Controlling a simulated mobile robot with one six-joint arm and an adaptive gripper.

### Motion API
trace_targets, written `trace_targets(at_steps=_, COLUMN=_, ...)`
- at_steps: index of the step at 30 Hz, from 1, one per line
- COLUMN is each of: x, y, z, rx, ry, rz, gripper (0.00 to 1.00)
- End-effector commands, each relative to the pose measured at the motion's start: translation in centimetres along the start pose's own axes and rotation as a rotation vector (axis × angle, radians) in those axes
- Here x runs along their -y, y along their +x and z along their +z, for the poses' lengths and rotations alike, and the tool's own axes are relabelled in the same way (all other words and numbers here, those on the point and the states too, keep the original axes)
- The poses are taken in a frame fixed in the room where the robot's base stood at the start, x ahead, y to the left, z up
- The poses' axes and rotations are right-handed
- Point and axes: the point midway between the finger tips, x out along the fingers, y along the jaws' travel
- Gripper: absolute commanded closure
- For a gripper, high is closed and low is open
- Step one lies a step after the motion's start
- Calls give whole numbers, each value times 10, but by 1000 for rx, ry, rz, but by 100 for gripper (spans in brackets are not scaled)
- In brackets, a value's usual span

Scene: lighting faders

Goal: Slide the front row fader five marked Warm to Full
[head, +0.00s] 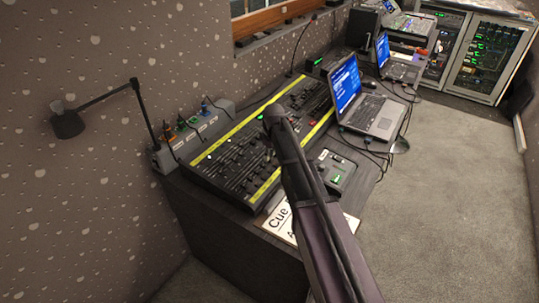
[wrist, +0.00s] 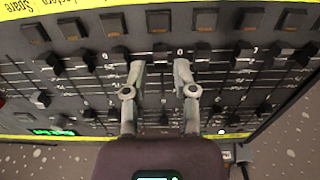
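The black lighting desk (head: 225,160) has rows of dark faders between two yellow label strips. My gripper (wrist: 160,67) is open in the wrist view, its two grey fingers apart over the fader rows. A dark fader cap (wrist: 161,53) shows between and slightly beyond the fingertips; I cannot tell if the fingers touch it. The far yellow strip (wrist: 205,6) reads "Spare" upside down; I cannot make out "Warm" anywhere, so I cannot tell which fader is five. In the head view my arm covers part of the desk and hides the gripper.
An open laptop (head: 372,115) and a small grey box (head: 336,172) stand right of the desk. A "Cue" card (head: 279,222) lies at the front edge. A desk lamp (head: 68,123) stands at the left by the speckled wall. The carpet (head: 455,205) at right is clear.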

Motion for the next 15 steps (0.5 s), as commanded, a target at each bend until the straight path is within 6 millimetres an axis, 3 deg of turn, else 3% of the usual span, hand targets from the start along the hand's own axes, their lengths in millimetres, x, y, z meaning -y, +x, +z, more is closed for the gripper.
trace_targets(at_steps=4, x=0, y=11, z=0, rx=1, ry=0, rz=0, gripper=64)
trace_targets(at_steps=15, x=0, y=14, z=0, rx=1, ry=0, rz=0, gripper=64)
